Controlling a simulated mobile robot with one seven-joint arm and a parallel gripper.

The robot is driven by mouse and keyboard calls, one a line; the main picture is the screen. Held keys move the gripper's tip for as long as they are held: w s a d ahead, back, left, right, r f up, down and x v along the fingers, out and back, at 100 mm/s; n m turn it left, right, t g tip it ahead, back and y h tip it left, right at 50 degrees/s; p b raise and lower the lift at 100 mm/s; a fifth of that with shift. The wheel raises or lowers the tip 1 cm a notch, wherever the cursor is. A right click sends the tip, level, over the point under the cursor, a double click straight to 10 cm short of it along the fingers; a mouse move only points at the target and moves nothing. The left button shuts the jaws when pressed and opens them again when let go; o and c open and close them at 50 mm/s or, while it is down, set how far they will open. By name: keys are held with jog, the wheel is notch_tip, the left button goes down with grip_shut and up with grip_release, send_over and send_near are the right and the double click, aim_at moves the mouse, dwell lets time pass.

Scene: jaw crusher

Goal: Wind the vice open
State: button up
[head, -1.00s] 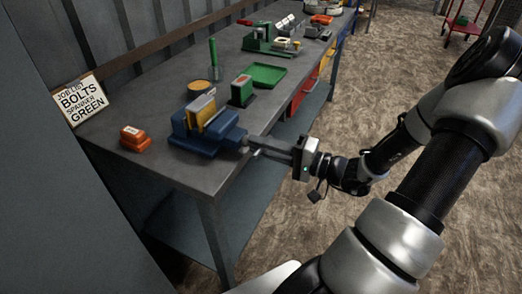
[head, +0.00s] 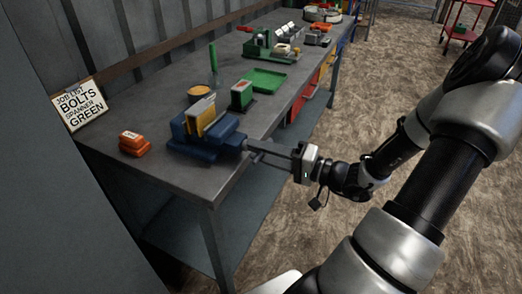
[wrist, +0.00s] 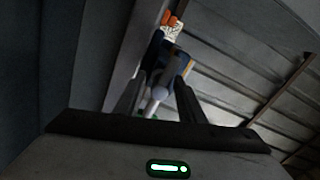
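The blue vice (head: 228,135) stands near the front edge of the grey bench, with a yellow block (head: 201,116) upright between its jaws. My gripper (head: 250,152) points at the vice's front end from the right. In the wrist view my gripper (wrist: 160,82) has its two fingers apart, one on each side of a pale grey rod with a rounded end (wrist: 159,95), at the vice's front. The fingers look open; I cannot tell whether either touches the rod. The vice's handle is not clearly visible.
An orange block (head: 134,143) lies left of the vice, by a job sign (head: 80,105). A yellow-topped round tin (head: 199,93), green-and-red box (head: 242,95) and green tray (head: 264,79) stand behind it. Open floor (head: 300,225) lies right of the bench.

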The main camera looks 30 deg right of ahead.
jog(key=shift+s+d, duration=0.35)
jog(key=shift+d, duration=0.1)
jog(key=p+v, duration=0.2)
jog(key=v, duration=1.4)
jog(key=shift+s, duration=0.2)
